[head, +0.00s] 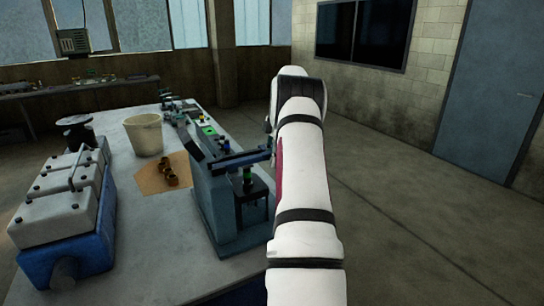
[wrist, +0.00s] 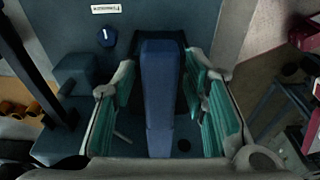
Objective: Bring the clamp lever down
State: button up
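The clamp lever is a dark blue bar (head: 243,158) on top of the blue press-like fixture (head: 217,205) at the table's right edge. In the head view it slopes slightly up to the right, and its right end is close to my arm. In the wrist view the lever (wrist: 160,100) runs down the middle of the picture. My gripper (wrist: 165,88) is open, with one teal-padded finger on each side of the lever. Gaps show between the pads and the lever. In the head view my white arm hides most of the gripper.
The table (head: 150,235) also bears a blue engine block with grey covers (head: 60,205), a cream bucket (head: 144,134), and brown rings (head: 169,174) on a tan mat. Small parts stand along the far edge. The floor right of my arm is clear.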

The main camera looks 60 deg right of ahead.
jog(key=shift+r, duration=0.2)
jog(key=shift+s+d+r, duration=0.1)
jog(key=shift+d+r, duration=0.1)
jog(key=shift+r, duration=1)
jog(key=shift+s+d+r, duration=0.1)
jog(key=shift+d+r, duration=0.05)
jog(key=shift+r, duration=1.05)
jog(key=shift+s+d+r, duration=0.1)
jog(key=shift+d+r, duration=0.1)
jog(key=shift+r, duration=1)
